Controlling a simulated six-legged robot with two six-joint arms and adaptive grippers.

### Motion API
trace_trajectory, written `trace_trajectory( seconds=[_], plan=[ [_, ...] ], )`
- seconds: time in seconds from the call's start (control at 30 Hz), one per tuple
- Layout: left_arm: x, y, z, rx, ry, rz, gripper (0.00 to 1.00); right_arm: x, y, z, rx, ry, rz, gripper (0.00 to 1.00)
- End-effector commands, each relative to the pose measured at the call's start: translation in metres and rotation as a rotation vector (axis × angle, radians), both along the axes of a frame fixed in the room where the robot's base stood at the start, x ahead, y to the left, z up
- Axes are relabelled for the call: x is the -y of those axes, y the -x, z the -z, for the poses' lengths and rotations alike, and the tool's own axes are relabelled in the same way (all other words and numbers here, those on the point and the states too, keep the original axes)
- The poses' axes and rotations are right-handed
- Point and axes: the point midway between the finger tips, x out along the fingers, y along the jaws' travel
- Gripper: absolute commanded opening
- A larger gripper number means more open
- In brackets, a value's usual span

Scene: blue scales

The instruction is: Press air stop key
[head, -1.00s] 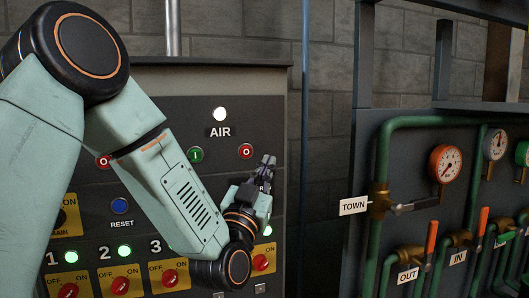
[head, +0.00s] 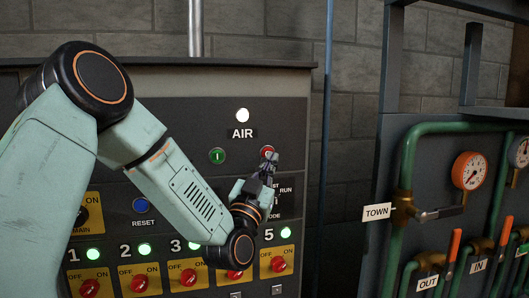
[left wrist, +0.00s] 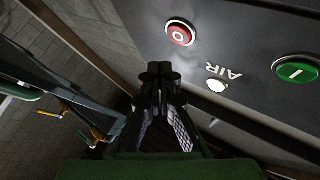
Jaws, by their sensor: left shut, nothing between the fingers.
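The red air stop key (head: 266,151), marked O, is on the dark panel below and right of the AIR label (head: 241,134). My left gripper (head: 270,160) is shut and empty, its fingertips overlapping the key's lower part in the head view. In the left wrist view the red key (left wrist: 180,33) shows whole, above and slightly right of my shut fingertips (left wrist: 160,72). A gap shows between them there; I cannot tell its depth. The green start key (head: 217,156) is left of the red one. My right gripper is not in view.
A white lamp (head: 242,115) glows above the AIR label. A blue reset button (head: 140,205) and a row of red switches (head: 139,283) sit lower on the panel. Green pipes with a gauge (head: 469,170) and valves stand to the right.

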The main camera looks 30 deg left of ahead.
Motion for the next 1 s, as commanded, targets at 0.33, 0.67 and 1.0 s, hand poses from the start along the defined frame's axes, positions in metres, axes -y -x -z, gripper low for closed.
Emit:
trace_trajectory(
  seconds=[0.33, 0.67, 1.0],
  plan=[
    [-0.021, -0.018, 0.000, -0.001, -0.002, 0.001, 0.00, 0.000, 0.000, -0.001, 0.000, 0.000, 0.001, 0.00],
    [-0.023, -0.020, 0.001, -0.002, -0.001, 0.001, 0.00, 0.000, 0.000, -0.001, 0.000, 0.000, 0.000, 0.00],
    [-0.023, -0.020, 0.000, -0.001, -0.002, 0.001, 0.00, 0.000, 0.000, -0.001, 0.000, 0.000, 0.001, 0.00]
  ],
)
